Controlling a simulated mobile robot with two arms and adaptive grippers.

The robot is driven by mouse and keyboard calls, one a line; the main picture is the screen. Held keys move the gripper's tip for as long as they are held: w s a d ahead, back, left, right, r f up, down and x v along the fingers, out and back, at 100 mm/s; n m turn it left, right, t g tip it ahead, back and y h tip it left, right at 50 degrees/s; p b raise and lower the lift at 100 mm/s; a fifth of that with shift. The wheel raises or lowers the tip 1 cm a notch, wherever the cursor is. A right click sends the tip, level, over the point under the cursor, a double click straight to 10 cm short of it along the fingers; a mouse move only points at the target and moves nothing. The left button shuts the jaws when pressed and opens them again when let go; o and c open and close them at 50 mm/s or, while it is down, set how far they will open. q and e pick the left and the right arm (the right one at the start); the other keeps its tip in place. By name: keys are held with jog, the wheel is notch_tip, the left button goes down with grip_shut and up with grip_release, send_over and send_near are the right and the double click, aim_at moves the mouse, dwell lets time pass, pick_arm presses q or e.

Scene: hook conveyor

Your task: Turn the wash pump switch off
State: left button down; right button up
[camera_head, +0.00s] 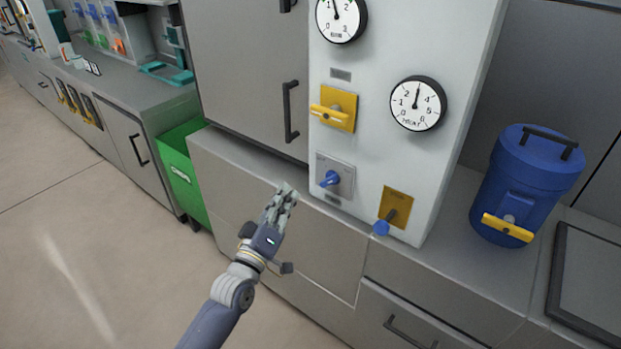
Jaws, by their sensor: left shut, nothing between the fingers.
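A pale control panel (366,120) stands upright on the counter. It carries a yellow switch (333,108) on a yellow plate, a blue knob switch (331,179) on a grey plate below it, and a blue-tipped lever (386,222) on a yellow-brown plate at the lower right. Small labels sit beside them, too small to read, so I cannot tell which one is the wash pump switch. My left gripper (287,193) is shut and empty, in front of the counter edge, left of and slightly below the blue knob and apart from it. My right gripper does not show.
Two round dials (418,104) are on the panel. A blue canister (526,185) with a yellow handle stands on the counter at right. A green bin (184,170) is at left beside a side counter (120,88) holding bottles and teal items. The floor at left is clear.

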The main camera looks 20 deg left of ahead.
aim_at(330, 180)
pick_arm(q)
jog(key=p+x, duration=0.1)
jog(key=x, duration=0.9)
jog(key=shift+s+d+f+p, duration=0.2)
jog(key=shift+d+f+p, duration=0.1)
jog(key=shift+d+f, duration=0.6)
jog(key=shift+s+d+f, duration=0.25)
jog(key=shift+d+f, duration=0.25)
jog(key=shift+f, duration=0.05)
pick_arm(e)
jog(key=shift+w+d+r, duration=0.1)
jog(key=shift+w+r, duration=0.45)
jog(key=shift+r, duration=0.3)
